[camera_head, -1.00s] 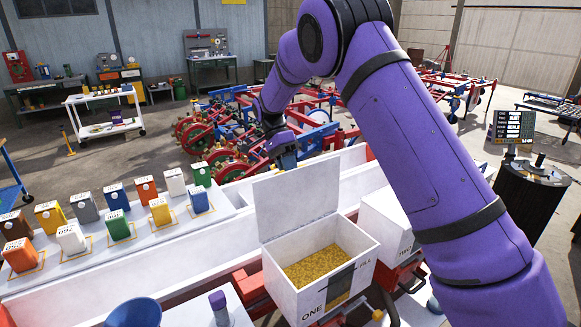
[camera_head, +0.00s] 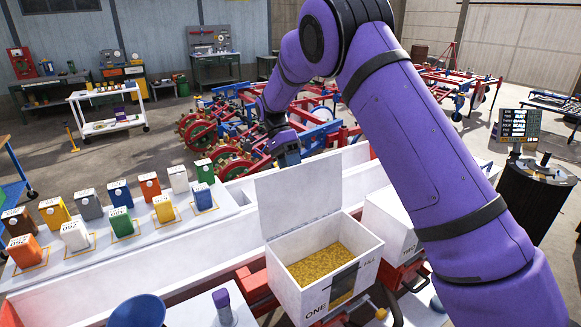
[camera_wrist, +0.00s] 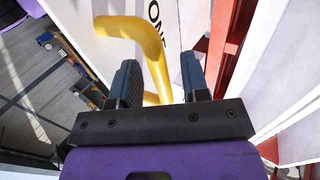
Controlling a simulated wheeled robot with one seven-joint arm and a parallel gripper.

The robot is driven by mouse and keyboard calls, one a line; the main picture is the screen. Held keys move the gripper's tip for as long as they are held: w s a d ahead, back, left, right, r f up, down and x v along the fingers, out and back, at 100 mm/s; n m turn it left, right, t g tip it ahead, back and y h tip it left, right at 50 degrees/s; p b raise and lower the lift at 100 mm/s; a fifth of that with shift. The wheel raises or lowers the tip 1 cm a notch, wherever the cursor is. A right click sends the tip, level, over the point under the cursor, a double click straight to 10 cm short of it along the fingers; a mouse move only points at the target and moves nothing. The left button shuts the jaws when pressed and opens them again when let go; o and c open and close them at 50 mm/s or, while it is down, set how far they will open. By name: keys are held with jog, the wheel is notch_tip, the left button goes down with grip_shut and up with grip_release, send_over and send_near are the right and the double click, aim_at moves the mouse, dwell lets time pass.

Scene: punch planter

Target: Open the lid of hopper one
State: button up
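Hopper one is a white box (camera_head: 368,266) marked ONE and FILL, with yellow grain (camera_head: 328,264) inside. Its white lid (camera_head: 299,203) stands raised, close to upright, at the rear edge. My gripper (camera_head: 288,150) is behind and just above the lid's top edge in the head view, its fingers partly hidden there. In the wrist view my gripper (camera_wrist: 163,82) has its two dark fingers apart. A yellow bent-tube handle (camera_wrist: 157,60) stands on the white lid face marked ONE, partly between the fingers. I see no firm grip on it.
White hopper two (camera_head: 390,222) stands close on the right, partly behind my arm. Several coloured packets (camera_head: 122,222) stand on the white shelf at left. A blue funnel (camera_head: 137,311) and a purple-capped bottle (camera_head: 223,307) are in front. Red and blue machinery (camera_head: 240,140) stands behind.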

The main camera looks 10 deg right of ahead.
jog(key=v, duration=1.1)
